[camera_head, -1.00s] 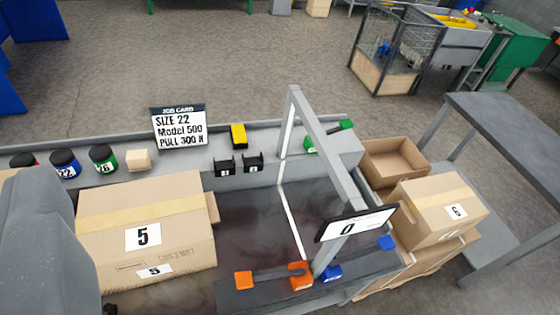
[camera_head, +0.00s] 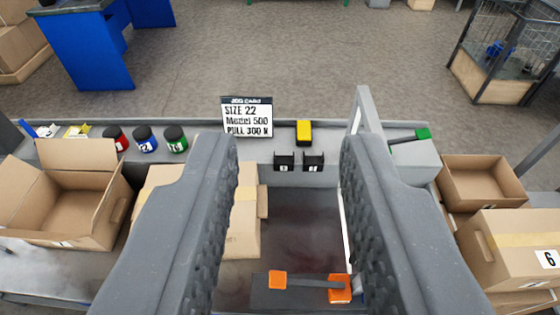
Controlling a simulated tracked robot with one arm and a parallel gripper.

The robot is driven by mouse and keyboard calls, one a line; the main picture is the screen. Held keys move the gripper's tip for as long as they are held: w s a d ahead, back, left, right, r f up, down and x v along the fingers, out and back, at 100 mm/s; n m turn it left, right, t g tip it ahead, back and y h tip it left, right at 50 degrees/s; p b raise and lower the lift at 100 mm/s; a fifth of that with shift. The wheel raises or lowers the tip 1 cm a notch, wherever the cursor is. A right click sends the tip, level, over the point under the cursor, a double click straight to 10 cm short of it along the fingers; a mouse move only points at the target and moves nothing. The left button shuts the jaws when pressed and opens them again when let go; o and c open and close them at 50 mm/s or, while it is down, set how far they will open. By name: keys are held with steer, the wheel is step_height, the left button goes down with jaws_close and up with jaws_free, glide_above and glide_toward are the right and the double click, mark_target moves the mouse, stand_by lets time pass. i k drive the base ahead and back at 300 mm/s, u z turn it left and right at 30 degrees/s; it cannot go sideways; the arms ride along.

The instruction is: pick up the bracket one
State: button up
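Two small black bracket-like holders with white labels stand side by side on the grey back ledge, the left one (camera_head: 284,162) and the right one (camera_head: 313,162). Their label digits are too small to read surely, so I cannot tell which is the bracket one. My gripper (camera_head: 290,145) is open and empty, with a wide gap between its two dark grey fingers. Both holders show in that gap, beyond the fingers. A grey upright frame (camera_head: 364,105) rises behind the right finger, which hides much of it.
A job card (camera_head: 247,117) and a yellow block (camera_head: 304,132) stand by the holders. Red (camera_head: 115,138), blue (camera_head: 146,139) and green (camera_head: 176,139) jars line the ledge to the left. An orange-ended lever (camera_head: 310,282) lies below. Cardboard boxes flank both sides; the left one (camera_head: 72,197) is open.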

mark_target(281, 163)
steer(key=z, duration=0.1)
steer(key=i, duration=1)
steer(key=u, duration=0.1)
